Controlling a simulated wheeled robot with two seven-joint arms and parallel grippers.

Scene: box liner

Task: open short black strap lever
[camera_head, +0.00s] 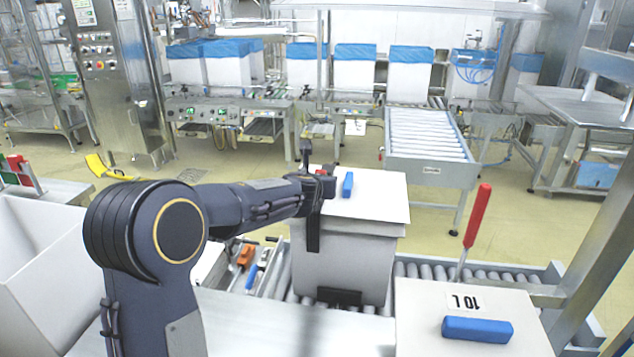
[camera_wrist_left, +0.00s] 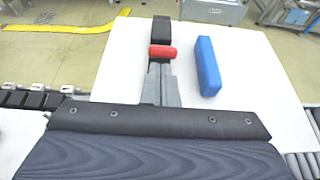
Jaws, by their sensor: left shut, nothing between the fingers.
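My left gripper (camera_head: 318,188) reaches in from the left over the near left part of a white box's lid (camera_head: 372,205). In the left wrist view its narrow grey jaws (camera_wrist_left: 160,85) look shut. A small red cylinder (camera_wrist_left: 162,52) lies across the view near their end, with a dark block (camera_wrist_left: 161,30) beyond; whether the jaws touch the red piece is unclear. A black strap-like strip (camera_head: 313,232) hangs down the box's front below the gripper. Which part is the short black strap lever is unclear. My right gripper is not in view.
A blue block (camera_head: 347,185) lies on the lid right of the gripper and also shows in the wrist view (camera_wrist_left: 208,66). A second box (camera_head: 412,310) at front right carries another blue block (camera_head: 477,330); a red-handled lever (camera_head: 477,215) rises behind it. Rollers run beneath.

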